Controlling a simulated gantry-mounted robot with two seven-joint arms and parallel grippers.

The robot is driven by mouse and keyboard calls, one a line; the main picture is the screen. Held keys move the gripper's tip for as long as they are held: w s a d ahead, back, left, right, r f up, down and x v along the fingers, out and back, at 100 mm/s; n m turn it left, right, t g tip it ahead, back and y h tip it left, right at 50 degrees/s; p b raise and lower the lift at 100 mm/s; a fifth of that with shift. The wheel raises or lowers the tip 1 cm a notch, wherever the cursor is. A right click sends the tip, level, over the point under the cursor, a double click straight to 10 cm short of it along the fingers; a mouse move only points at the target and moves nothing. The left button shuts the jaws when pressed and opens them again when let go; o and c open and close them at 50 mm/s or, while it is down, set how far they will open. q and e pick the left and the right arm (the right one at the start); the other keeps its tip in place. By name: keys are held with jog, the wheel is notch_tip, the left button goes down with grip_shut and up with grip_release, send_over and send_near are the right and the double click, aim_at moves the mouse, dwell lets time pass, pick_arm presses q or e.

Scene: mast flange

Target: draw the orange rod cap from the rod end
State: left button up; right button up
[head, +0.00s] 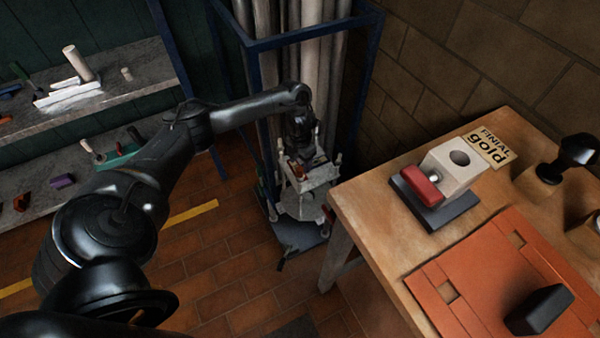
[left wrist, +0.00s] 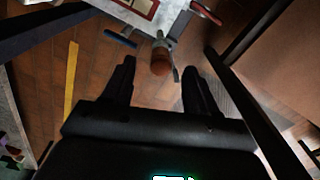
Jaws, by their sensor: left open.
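My left gripper (left wrist: 158,70) is open, with one dark finger on each side of the cap's line. The cap appears between or just beyond the fingertips, with a gap on both sides; its exact depth is hard to tell. In the head view my left gripper (head: 303,150) hangs over the fixture (head: 303,205), and I cannot make out the cap clearly there. My right gripper is not in view.
A blue frame (head: 250,55) with grey pipes stands behind the fixture. A wooden bench (head: 370,215) at the right carries a white block, a red block, a "FINIAL gold" sign (head: 489,148) and an orange mat (head: 470,262). Shelves (head: 110,95) with small items stand at the left.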

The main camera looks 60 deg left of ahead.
aim_at(300, 168)
pick_arm(q)
jog(key=f+b, duration=0.1)
jog(key=f, duration=0.1)
jog(key=f+b, duration=0.1)
jog(key=f, duration=0.1)
jog(key=shift+s+d, duration=0.1)
jog(key=shift+s, duration=0.1)
jog(key=shift+d+f, duration=0.1)
jog(key=shift+f, duration=0.15)
jog(key=shift+r, duration=0.1)
jog(key=shift+w, duration=0.1)
grip_shut()
